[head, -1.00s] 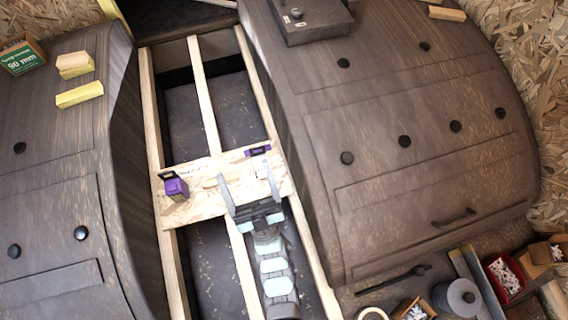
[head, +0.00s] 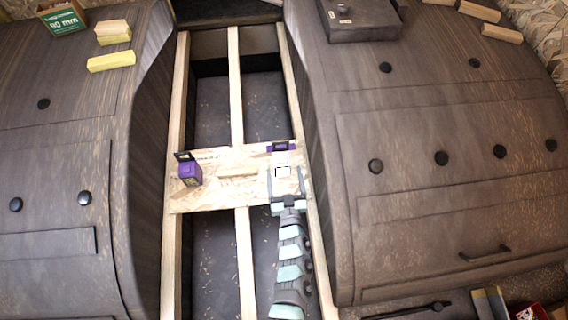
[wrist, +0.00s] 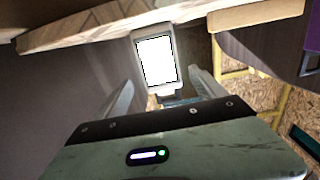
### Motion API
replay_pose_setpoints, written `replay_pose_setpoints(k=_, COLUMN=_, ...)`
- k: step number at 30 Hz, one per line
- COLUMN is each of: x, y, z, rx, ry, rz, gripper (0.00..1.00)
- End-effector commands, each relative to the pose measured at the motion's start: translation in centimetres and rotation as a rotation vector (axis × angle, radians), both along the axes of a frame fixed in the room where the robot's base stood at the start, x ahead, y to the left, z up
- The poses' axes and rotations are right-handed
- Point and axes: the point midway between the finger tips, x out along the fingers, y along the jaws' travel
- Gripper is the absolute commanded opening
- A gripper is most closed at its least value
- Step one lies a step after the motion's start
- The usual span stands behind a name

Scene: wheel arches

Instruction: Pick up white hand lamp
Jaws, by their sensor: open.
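The white hand lamp (head: 281,159) stands at the right side of the OSB board, with a bright white panel facing my gripper. In the wrist view its lit panel (wrist: 157,60) is just ahead, between and beyond the fingers. My gripper (head: 287,180) is open and empty, with one finger to each side of the lamp's line. In the wrist view the fingers (wrist: 161,84) point toward the lamp's lower end. I cannot tell whether they touch it. The lamp's base is partly hidden.
The OSB board (head: 215,193) lies across wooden rails (head: 236,90). It bears a purple box (head: 190,173), a light wood piece (head: 238,171) and a purple-and-black item (head: 281,146) behind the lamp. Dark wheel arches rise on both sides, the right one (head: 400,200) close to my arm.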

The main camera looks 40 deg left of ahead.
Motion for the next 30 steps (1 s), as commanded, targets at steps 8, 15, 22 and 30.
replay_pose_setpoints(k=8, x=1.5, y=2.2, z=-0.4, rx=0.004, ry=-0.003, rz=0.002, gripper=0.80)
replay_pose_setpoints(k=15, x=3.6, y=4.8, z=-0.4, rx=0.005, ry=-0.005, rz=0.001, gripper=0.80)
replay_pose_setpoints(k=22, x=3.6, y=4.9, z=-0.3, rx=0.002, ry=-0.002, rz=0.001, gripper=0.80)
replay_pose_setpoints(k=30, x=3.6, y=4.8, z=-0.3, rx=0.002, ry=-0.002, rz=0.000, gripper=0.58)
